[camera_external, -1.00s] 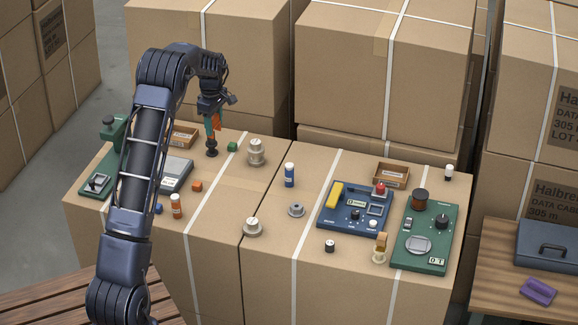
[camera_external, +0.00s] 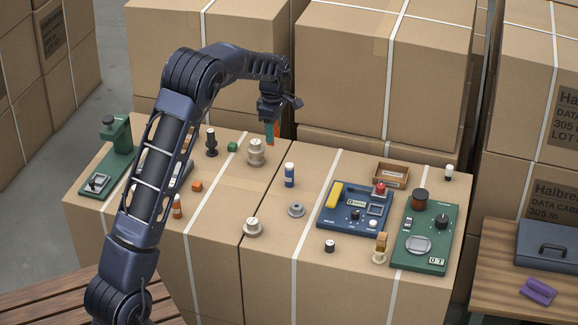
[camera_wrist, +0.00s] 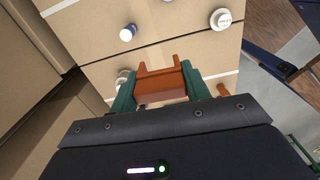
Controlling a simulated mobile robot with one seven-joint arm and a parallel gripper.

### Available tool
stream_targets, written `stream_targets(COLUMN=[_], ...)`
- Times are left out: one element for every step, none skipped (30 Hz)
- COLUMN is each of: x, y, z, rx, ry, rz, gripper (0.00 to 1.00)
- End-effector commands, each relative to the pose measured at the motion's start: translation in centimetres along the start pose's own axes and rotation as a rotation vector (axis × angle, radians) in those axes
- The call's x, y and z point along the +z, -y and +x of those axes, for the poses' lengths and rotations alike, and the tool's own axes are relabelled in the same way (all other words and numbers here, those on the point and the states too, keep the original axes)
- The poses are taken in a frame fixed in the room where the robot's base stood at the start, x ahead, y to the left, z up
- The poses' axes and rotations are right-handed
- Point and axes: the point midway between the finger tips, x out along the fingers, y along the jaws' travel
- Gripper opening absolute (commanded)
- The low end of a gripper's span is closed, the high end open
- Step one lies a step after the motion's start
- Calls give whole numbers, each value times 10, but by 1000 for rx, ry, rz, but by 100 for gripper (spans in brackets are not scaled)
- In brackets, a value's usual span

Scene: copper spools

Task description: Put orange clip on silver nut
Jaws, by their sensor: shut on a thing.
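The orange clip (camera_wrist: 160,82) is an open-ended, U-like piece between the green fingers of my gripper (camera_wrist: 158,95) in the wrist view. My gripper (camera_external: 271,135) is shut on it and holds it in the air, just right of the upper copper spool in the external view. There the clip (camera_external: 276,132) shows only as a small orange patch beside a finger. The silver nut (camera_external: 297,210) is a low grey round piece with a central hole, lying flat on the cardboard top. It is apart from the gripper, nearer the camera and to the right. I cannot make it out in the wrist view.
A blue bottle (camera_external: 289,175) stands between gripper and nut. Spools (camera_external: 256,152) and (camera_external: 253,227) stand to the left. A blue panel (camera_external: 355,207) and green panel (camera_external: 424,238) lie to the right. Tall boxes (camera_external: 383,75) rise behind. The cardboard around the nut is clear.

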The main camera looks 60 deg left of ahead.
Motion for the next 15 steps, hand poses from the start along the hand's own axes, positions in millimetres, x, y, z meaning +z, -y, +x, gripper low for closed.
stream_targets(x=[18,27,38,45,52,60,66,71,76,79,82,85,87,88,88], y=[7,10,15,19,22,26,29,31,34,36,37,39,40,40,41], z=[-2,-3,-4,-5,-5,-6,-7,-7,-8,-8,-8,-8,-7,-6,-2], rx=[1,1,1,1,0,1,1,2,2,2,1,1,1,0,-1], ry=[0,1,1,1,1,2,2,2,2,2,2,2,2,2,2], rz=[-1,-7,-12,-17,-20,-25,-29,-31,-35,-38,-39,-41,-42,-43,-45], gripper=[25,25,25,25,25,25,25,25,25,25,25,25,25,25,25])
